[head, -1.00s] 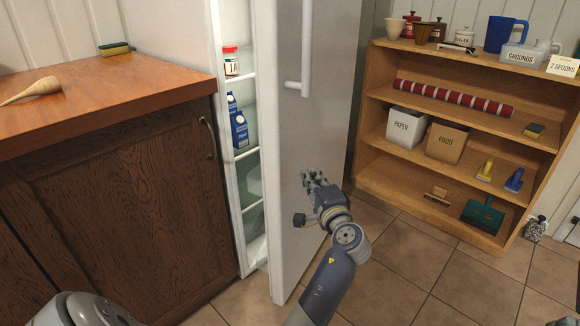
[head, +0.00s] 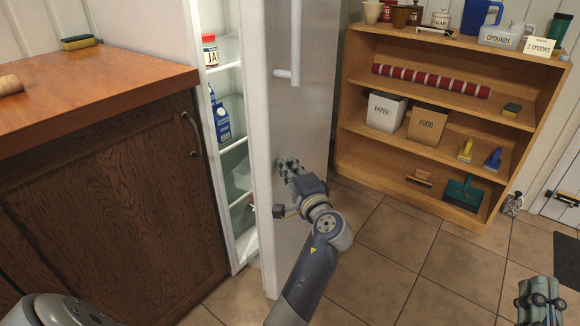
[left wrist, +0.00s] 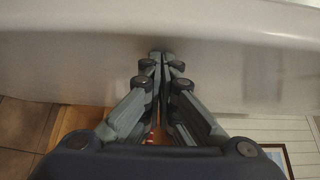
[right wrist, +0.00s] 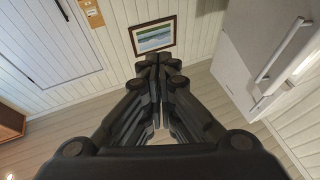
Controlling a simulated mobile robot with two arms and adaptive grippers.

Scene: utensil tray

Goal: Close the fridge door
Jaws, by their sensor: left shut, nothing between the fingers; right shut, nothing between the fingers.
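The fridge door (head: 306,110) stands partly open in the head view, its pale outer face and bar handle (head: 287,74) towards the right. A narrow gap shows the lit fridge inside (head: 232,110), with a jar and blue cartons on the shelves. My left gripper (head: 287,168) is shut and empty at the door's outer face, below the handle. In the left wrist view its fingertips (left wrist: 161,56) meet or nearly meet the pale door surface; I cannot tell contact. My right gripper (head: 541,300) is shut and empty at the lower right, well away from the door.
A wooden counter (head: 90,95) stands directly left of the fridge. A wooden shelf unit (head: 350,110) with boxes, brushes and containers stands to the right. Tiled floor (head: 390,255) is clear between the door and the shelf.

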